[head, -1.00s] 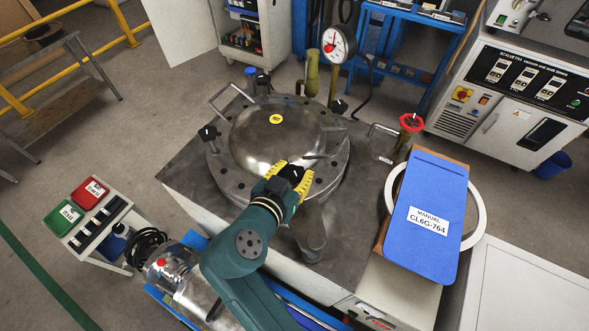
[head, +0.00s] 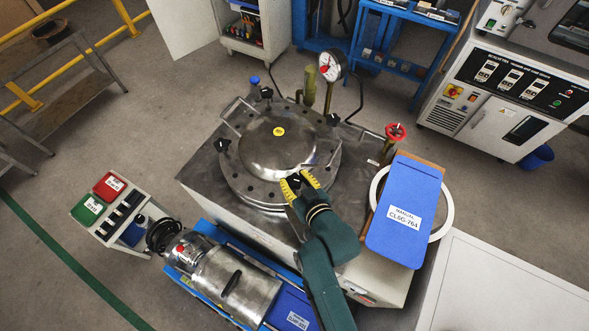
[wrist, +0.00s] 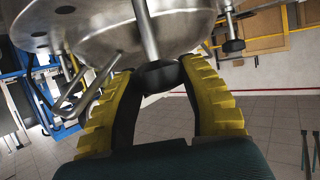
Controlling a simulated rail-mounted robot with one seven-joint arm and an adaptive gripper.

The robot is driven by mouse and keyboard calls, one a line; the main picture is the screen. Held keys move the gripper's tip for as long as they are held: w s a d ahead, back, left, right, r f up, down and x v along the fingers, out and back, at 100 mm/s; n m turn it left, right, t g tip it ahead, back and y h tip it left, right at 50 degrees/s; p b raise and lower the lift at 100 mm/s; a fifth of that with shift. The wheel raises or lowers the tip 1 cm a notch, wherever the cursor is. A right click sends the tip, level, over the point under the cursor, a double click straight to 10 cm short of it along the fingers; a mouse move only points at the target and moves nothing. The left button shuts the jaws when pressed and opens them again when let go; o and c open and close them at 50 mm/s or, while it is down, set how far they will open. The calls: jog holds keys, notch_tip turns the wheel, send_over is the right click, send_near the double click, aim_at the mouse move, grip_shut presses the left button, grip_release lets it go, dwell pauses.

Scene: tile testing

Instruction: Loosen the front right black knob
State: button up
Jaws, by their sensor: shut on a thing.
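The round steel lid (head: 262,155) sits on the vessel, with black knobs around its rim. My gripper (head: 297,182) is at the front right of the lid, its yellow fingers on either side of the front right black knob (head: 294,181). In the wrist view, the fingers are shut on this knob (wrist: 158,75), at the end of a steel rod. Other black knobs are at the lid's left (head: 222,145), back (head: 266,93) and right (head: 332,119).
A pressure gauge (head: 333,65) stands behind the lid, and a red valve wheel (head: 396,132) to its right. A blue manual (head: 407,185) lies at the right. A steel motor (head: 235,287) is at the front left. Bar handles stick up from the lid.

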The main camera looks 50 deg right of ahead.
jog(key=shift+d+r+n+t+y, duration=0.1)
jog(key=shift+d+n+t+y, duration=0.15)
jog(key=shift+n+y, duration=0.6)
jog(key=shift+f+n+t+y+b, duration=0.3)
jog(key=shift+n+y+b, duration=0.45)
jog(key=shift+y+b, duration=0.2)
jog(key=n+y+b, duration=0.3)
jog(key=y+b, duration=0.1)
jog(key=shift+a+n, duration=0.25)
jog(key=shift+n, duration=0.05)
jog(key=shift+y, duration=0.3)
jog(key=o, duration=1.2)
jog(key=shift+r, duration=0.1)
jog(key=shift+r, duration=0.1)
jog(key=v, duration=1.1)
jog(key=shift+s+d+r, duration=0.1)
jog(key=shift+s+r, duration=0.2)
jog(key=shift+r, duration=0.05)
